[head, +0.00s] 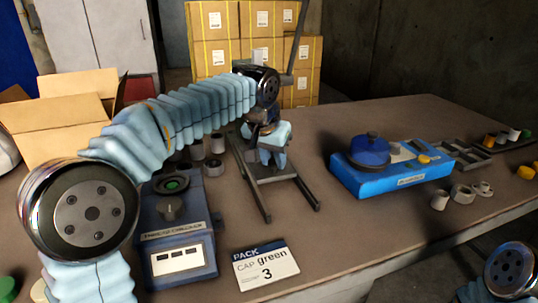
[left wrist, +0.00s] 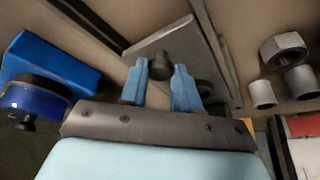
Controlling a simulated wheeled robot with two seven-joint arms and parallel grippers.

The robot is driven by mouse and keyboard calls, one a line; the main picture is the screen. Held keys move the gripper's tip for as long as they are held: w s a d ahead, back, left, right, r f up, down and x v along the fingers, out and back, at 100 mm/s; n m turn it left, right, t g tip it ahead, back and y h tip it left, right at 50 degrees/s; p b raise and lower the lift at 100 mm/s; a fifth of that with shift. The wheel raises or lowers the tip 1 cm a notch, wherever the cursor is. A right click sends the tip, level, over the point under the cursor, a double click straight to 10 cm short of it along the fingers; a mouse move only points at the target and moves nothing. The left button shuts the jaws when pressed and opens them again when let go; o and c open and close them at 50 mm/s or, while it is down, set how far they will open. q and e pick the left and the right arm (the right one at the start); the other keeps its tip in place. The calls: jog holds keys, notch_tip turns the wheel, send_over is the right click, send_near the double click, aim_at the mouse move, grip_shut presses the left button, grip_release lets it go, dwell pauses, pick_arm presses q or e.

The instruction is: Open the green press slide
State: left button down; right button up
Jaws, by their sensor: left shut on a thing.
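The press slide is a grey plate (head: 273,177) between two dark rails, near the middle of the table in the head view. No green shows on it. My left gripper (head: 271,160) is above this plate. In the left wrist view, its blue fingers (left wrist: 160,75) are on both sides of a dark knob (left wrist: 160,64) standing on the grey plate (left wrist: 188,42), shut on it. The arm and fingers hide the knob in the head view. My right gripper is out of view; only part of my right arm shows at the lower right.
A blue machine with a green-centred top (head: 172,205) stands left of the rails. A card reading cap green 3 (head: 265,264) lies in front. A blue box with a round lid (head: 385,182) is to the right. An open carton (head: 62,125) is at left.

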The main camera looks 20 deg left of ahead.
pick_arm(q)
jog(key=s+d, duration=0.2)
jog(key=s, duration=0.1)
jog(key=s+d+b, duration=0.1)
jog(key=s+d, duration=0.1)
jog(key=s, duration=0.1)
jog(key=s+d+b, duration=0.1)
jog(key=s+d, duration=0.1)
jog(key=s, duration=0.1)
jog(key=shift+s+d, duration=0.25)
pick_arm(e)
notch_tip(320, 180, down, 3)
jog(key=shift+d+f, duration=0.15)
pick_arm(q)
jog(key=c, duration=0.8)
grip_release()
jog(key=shift+r, duration=0.1)
jog(key=p+v, duration=0.2)
jog(key=v, duration=1.1)
jog(key=shift+r, duration=0.3)
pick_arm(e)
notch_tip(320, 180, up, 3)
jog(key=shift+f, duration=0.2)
pick_arm(q)
jog(key=shift+s+a, duration=0.1)
